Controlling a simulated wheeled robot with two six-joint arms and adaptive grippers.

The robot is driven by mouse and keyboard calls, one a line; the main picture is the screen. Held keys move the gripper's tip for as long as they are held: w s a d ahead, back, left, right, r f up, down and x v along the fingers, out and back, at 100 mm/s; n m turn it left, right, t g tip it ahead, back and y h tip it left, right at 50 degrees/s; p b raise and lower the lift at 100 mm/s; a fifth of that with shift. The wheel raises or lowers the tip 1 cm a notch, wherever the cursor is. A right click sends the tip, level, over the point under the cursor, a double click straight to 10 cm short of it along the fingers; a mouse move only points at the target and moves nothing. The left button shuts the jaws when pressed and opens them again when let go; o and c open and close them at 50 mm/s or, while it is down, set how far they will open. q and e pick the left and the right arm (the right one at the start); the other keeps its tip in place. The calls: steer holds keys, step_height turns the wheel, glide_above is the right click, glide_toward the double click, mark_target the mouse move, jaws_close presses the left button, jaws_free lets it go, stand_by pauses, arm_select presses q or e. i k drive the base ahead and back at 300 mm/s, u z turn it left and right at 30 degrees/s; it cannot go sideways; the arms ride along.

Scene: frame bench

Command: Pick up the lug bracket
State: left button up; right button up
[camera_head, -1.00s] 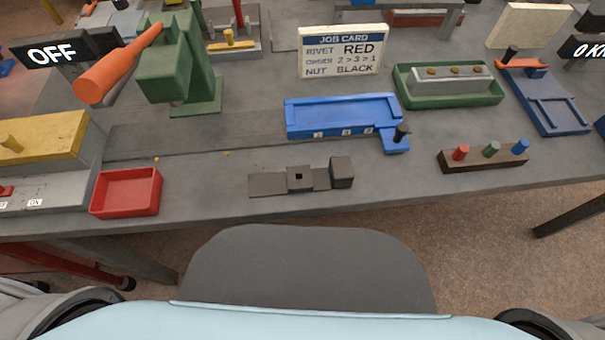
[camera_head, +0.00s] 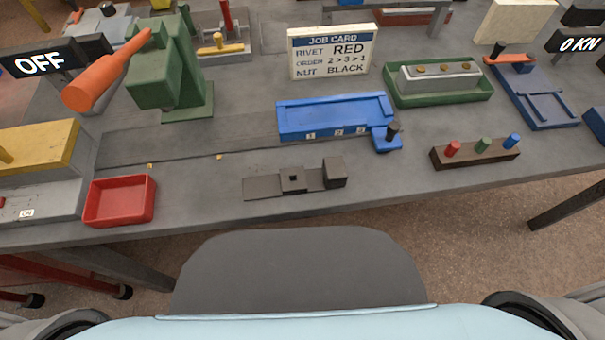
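A dark grey flat part with a raised block with a square hole and a taller block at its right end, which looks like the lug bracket (camera_head: 264,187), lies on the grey bench near its front edge, in the middle of the head view. Nothing covers it. Neither of my grippers shows in the view.
A red tray (camera_head: 120,201) stands left of the part. A blue fixture (camera_head: 335,116) lies behind it, and a wooden block with coloured pegs (camera_head: 475,153) is to the right. A green press with an orange handle (camera_head: 170,75) stands back left. A job card (camera_head: 332,52) stands behind.

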mark_target(335, 173)
steer(key=u, duration=1.7)
steer(key=k, duration=1.55)
steer(key=z, duration=2.15)
